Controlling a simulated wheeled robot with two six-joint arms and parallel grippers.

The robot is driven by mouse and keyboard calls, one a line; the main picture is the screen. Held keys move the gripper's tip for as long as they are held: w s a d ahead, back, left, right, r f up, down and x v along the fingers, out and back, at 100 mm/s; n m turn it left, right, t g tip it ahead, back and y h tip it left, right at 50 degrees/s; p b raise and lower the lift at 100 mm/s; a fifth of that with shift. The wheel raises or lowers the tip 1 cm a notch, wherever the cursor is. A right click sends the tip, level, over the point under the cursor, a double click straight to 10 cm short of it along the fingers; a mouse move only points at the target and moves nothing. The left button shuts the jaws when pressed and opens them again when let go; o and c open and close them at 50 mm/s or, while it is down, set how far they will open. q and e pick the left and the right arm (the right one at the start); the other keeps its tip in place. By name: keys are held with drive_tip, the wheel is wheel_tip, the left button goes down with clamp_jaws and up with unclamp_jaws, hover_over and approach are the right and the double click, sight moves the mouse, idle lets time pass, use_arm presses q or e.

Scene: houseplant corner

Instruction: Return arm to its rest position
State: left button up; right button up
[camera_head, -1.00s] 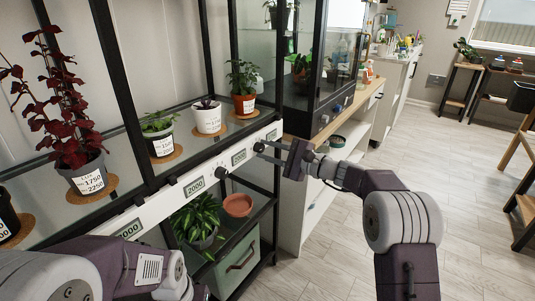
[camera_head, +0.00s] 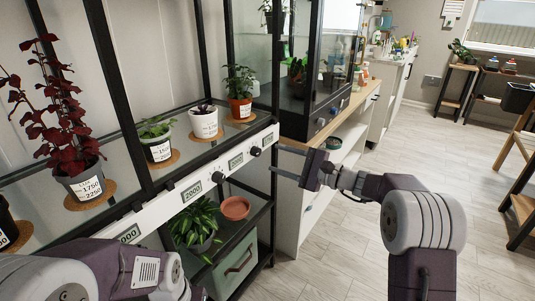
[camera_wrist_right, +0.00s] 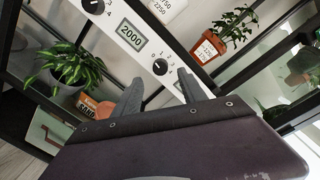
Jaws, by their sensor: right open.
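My right gripper (camera_head: 280,159) is open and empty in the head view, in front of the far end of the white control panel (camera_head: 207,178). Its two fingers point left toward the panel, with a visible gap between them and the nearest dark knob (camera_head: 255,151). In the right wrist view my right gripper (camera_wrist_right: 161,80) shows two spread fingers with nothing between them. The panel knob (camera_wrist_right: 160,67) and a display reading 2000 (camera_wrist_right: 131,37) lie beyond them. My left arm's links fill the lower left of the head view; its gripper fingers are hidden.
Potted plants stand on the shelf above the panel, including a red-leaved one (camera_head: 66,135) and one in a terracotta pot (camera_head: 240,106). Below are a leafy plant (camera_head: 198,225), a terracotta bowl (camera_head: 235,208) and a green drawer box (camera_head: 235,270). The floor (camera_head: 340,240) is clear.

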drive_tip(key=v, duration=0.3)
